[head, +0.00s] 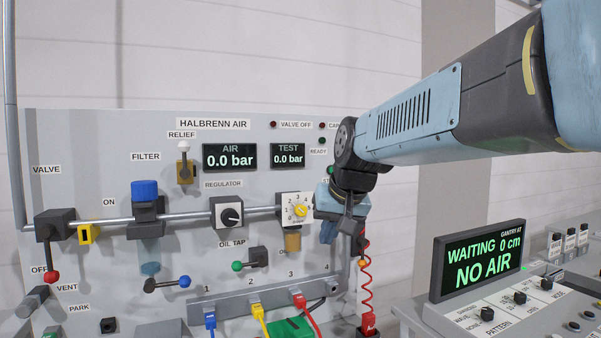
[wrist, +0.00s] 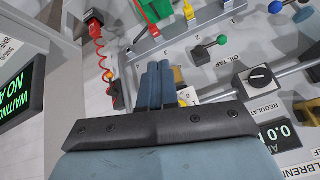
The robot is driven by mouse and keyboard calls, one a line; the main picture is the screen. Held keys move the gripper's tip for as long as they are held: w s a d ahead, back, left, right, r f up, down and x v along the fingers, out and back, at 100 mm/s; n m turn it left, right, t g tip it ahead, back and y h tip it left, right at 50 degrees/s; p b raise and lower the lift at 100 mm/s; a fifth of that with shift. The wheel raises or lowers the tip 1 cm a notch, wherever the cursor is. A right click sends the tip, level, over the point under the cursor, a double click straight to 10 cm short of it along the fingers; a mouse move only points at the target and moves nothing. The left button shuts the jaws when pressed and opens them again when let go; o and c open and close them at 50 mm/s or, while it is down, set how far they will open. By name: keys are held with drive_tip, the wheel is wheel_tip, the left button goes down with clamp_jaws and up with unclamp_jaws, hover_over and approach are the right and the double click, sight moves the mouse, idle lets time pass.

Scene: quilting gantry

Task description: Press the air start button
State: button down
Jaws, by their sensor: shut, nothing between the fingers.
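A small green button (head: 331,169) shows on the grey air panel (head: 100,160), just above a label of which only "ST" can be read. My wrist hides part of it and of the label. My gripper (head: 328,233) is in front of the panel, below that button and right of the yellow-knobbed dial (head: 300,210). In the wrist view my gripper's blue fingers (wrist: 156,66) are together and empty. The button does not show in the wrist view. I cannot tell how far the fingertips are from the panel.
The AIR display (head: 230,156) and TEST display (head: 288,155) read 0.0 bar. The gantry screen (head: 483,260) reads WAITING, 0 cm, NO AIR. A pipe, regulator (head: 229,214) and valve lever (head: 52,262) project from the panel.

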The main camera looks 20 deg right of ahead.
drive_tip(key=w+d+r+m+t, duration=0.1)
drive_tip(key=w+d+r, duration=0.3)
drive_tip(key=w+d, duration=0.4)
drive_tip(key=w+d+r+m+t+h, duration=0.1)
drive_tip(key=w+d+r+m, duration=0.3)
drive_tip(key=w+d, duration=0.5)
drive_tip(key=shift+w+r, duration=0.15)
drive_tip(key=shift+r, duration=0.65)
drive_tip(key=w, duration=0.8)
drive_tip(key=shift+w+a, duration=0.15)
drive_tip(key=shift+w, duration=0.2)
drive_tip(key=shift+w, duration=0.2)
idle(0.4)
drive_tip(key=shift+w, duration=0.25)
